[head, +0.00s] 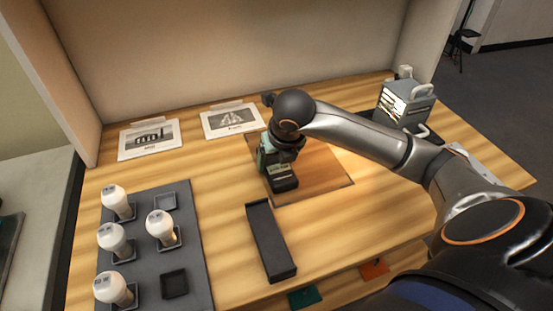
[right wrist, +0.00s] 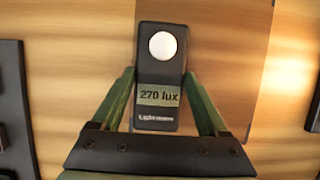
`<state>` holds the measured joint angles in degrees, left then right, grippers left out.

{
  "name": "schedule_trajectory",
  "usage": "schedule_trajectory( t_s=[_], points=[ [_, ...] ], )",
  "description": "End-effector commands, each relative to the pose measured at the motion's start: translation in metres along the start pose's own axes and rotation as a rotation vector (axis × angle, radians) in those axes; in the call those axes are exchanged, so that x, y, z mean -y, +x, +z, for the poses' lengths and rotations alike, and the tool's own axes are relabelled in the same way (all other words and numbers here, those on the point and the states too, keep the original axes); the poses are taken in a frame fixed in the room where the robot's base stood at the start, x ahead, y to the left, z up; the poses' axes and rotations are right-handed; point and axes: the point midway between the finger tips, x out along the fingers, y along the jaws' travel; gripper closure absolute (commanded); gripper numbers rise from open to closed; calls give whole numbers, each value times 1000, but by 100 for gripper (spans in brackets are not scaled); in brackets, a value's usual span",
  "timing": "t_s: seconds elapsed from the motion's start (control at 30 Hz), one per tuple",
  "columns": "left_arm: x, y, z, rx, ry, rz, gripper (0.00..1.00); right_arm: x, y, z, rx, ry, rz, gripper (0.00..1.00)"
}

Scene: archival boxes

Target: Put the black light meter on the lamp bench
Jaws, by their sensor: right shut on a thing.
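The black light meter (head: 284,184) is at the brown square mat (head: 325,175) on the wooden bench top (head: 215,180). In the right wrist view the meter (right wrist: 157,60) shows a white dome and a display reading 270 lux. My right gripper (head: 268,160) is shut on it, with green fingers along both sides, also in the right wrist view (right wrist: 158,76). I cannot tell whether the meter touches the mat or is just above it. Its far end is partly hidden by my gripper in the head view. My left gripper is not in view.
A grey board (head: 190,235) with several white bulbs and empty square sockets stands at left. A long dark box (head: 270,240) lies in front of the mat. Two printed sheets (head: 150,140) lie at the back. A grey device (head: 404,104) stands at back right.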

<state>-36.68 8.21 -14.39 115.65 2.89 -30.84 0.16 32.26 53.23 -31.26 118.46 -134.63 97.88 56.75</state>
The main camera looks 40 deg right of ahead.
Motion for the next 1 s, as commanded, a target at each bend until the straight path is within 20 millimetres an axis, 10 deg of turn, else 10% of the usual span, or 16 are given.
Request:
schedule_trajectory(
  t_s=[0.13,0.17,0.33,0.7,1.0],
  points=[
    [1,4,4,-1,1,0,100,0,4,-2,1,0,1,89],
    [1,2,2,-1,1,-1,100,0,3,-1,0,0,0,20],
    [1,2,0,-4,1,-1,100,0,2,-1,0,0,0,1],
    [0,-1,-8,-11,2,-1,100,0,-5,1,1,0,1,0],
    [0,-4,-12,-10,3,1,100,0,-66,2,6,-1,2,0]
  ],
)
